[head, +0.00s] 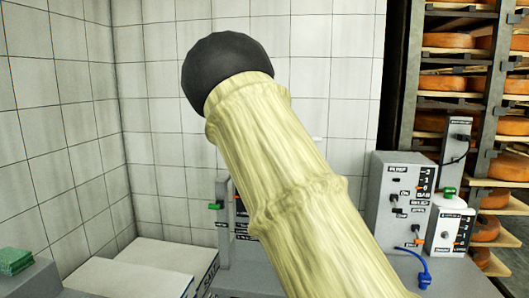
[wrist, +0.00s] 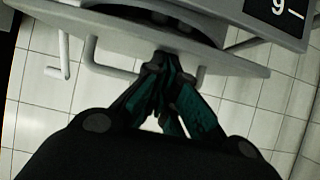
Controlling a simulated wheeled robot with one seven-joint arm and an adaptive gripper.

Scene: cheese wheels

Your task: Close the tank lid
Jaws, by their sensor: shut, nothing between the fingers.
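In the wrist view my gripper (wrist: 165,68) has its dark teal fingers together, with nothing between them. The fingertips are at the lower edge of a grey metal piece (wrist: 225,62); I cannot tell whether they touch it. This piece has a bent rod (wrist: 58,62) on its left and a dark rounded part above. It may be part of the tank or its lid, but the view is too close to be sure. In the head view my arm in its pale sleeve fills the middle and hides what is behind it. My gripper is not visible there, and no tank lid can be made out.
In the head view, grey control boxes (head: 397,185) with switches stand at the right, with a blue plug and cable (head: 424,278). Cheese wheels (head: 450,83) fill racks behind. White flat surfaces (head: 130,275) and a green stack (head: 16,261) are lower left. Tiled walls (head: 60,120) enclose the left.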

